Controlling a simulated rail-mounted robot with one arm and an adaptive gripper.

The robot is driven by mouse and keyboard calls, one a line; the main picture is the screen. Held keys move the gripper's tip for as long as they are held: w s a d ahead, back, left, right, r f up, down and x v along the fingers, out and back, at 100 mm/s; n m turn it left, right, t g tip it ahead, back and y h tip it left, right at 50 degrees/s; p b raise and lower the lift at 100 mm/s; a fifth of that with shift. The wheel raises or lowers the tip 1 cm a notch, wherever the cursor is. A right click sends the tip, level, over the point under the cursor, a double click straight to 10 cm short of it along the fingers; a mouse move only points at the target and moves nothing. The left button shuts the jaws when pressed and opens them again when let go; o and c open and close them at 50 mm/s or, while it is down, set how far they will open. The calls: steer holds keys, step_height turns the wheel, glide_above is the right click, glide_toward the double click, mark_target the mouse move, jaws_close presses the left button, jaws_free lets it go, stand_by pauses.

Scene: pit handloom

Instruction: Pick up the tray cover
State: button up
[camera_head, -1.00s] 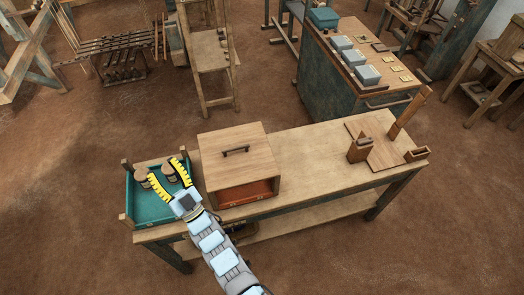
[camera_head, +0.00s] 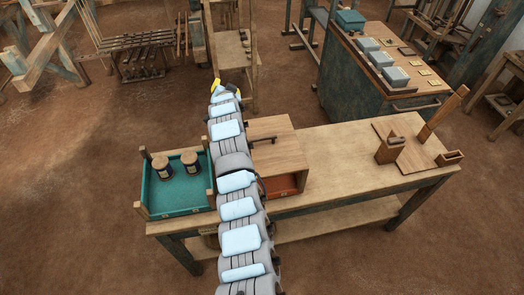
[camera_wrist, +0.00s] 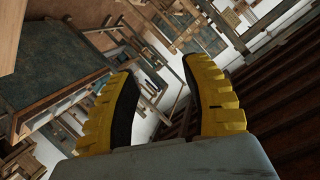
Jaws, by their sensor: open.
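The tray cover, a wooden box-like lid (camera_head: 285,152) with a dark handle (camera_head: 262,140) on top, sits on the long wooden table. My arm crosses in front of it and hides its left part. An orange-red interior (camera_head: 283,185) shows through its open front. My gripper (camera_head: 227,88) is beyond the cover, toward the back of the room, apart from the handle. In the wrist view my gripper (camera_wrist: 160,67) has its two yellow fingers spread with nothing between them. The cover cannot be clearly made out in the wrist view.
A wooden board with upright pieces (camera_head: 405,150) is at the right end. The table middle (camera_head: 345,160) is clear. A wooden chair-like frame (camera_head: 232,55) stands behind.

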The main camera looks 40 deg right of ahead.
steer(key=s+d+m+g+b, duration=0.2)
steer(key=s+d+m+g, duration=0.1)
steer(key=d, duration=0.2)
steer(key=m+g+y+b, duration=0.5)
steer(key=m+y, duration=0.3)
glide_toward(262, 138)
steer(key=x, duration=0.7)
steer(key=shift+s, duration=0.1)
steer(key=shift+b+x, duration=0.3)
steer(key=shift+x, duration=0.55)
steer(key=shift+b+x, duration=0.9)
steer(key=shift+x, duration=0.15)
steer(key=shift+d, duration=0.1)
jaws_close()
